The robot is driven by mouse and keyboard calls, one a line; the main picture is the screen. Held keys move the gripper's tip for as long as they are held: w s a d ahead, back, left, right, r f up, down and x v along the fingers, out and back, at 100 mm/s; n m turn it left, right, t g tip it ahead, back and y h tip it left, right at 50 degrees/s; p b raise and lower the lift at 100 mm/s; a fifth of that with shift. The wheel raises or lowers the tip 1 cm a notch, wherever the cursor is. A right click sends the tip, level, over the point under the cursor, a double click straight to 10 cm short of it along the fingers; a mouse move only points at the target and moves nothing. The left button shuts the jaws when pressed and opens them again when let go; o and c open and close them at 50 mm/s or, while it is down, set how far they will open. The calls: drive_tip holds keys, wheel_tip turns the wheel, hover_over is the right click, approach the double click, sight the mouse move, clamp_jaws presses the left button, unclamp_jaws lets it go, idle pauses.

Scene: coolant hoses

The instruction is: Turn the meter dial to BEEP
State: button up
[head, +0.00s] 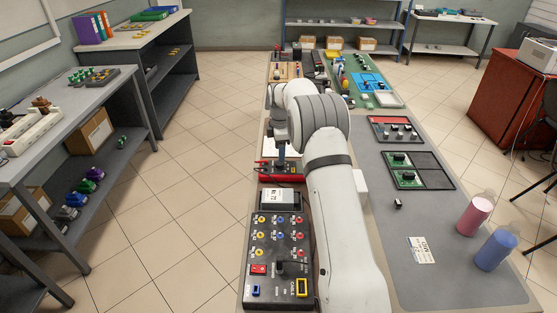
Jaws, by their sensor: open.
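My white arm reaches over the long bench, and my gripper (281,160) points down at its left side. It is small here, and its fingertips are hard to make out; the jaws are open. Directly below it lies a red and dark device (263,173), which looks like the meter, partly covered by the gripper. Its dial and the BEEP mark cannot be made out. I cannot tell whether the fingers touch the dial or are around it.
A black panel (279,238) with coloured sockets and a grey box with a white label (278,196) stand nearer. The grey mat (440,280) has free room.

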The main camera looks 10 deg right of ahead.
sight(280, 165)
drive_tip(key=shift+w+f+p, duration=0.15)
drive_tip(key=shift+f+p, duration=0.15)
drive_tip(key=shift+f, duration=2.4)
